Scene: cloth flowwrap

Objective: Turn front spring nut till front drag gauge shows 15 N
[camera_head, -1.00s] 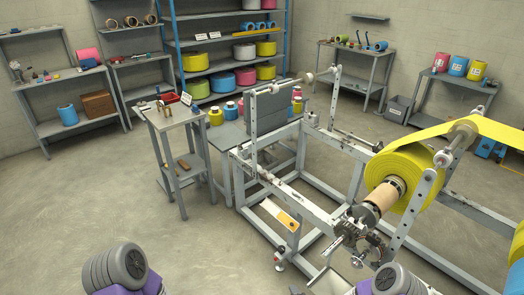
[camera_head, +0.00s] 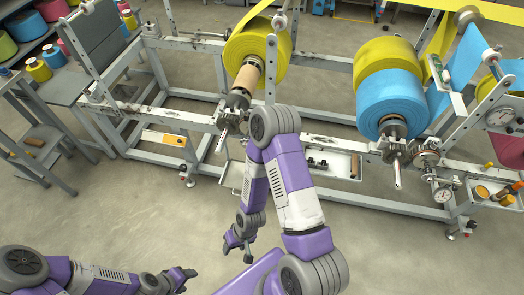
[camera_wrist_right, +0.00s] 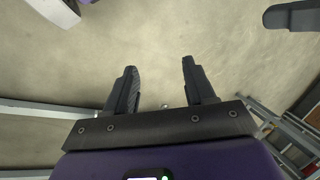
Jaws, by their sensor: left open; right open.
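Two round dial gauges show on the machine at the right of the head view: an upper gauge (camera_head: 500,117) and a lower gauge (camera_head: 442,194). Their readings are too small to read, and I cannot tell which is the front drag gauge. A spindle end (camera_head: 397,172) sticks out below the blue roll (camera_head: 390,100); another spindle end (camera_head: 224,138) sits below the yellow roll (camera_head: 262,55). I cannot make out a spring nut. My right gripper (camera_head: 238,246) is open and empty over the floor, as the right wrist view (camera_wrist_right: 159,68) shows. My left gripper (camera_head: 188,274) is open at the lower left.
The machine's grey frame (camera_head: 310,140) runs across the view, with a shallow tray (camera_head: 330,160) low in the middle. A small table (camera_head: 30,140) stands at the left. The floor in front is clear.

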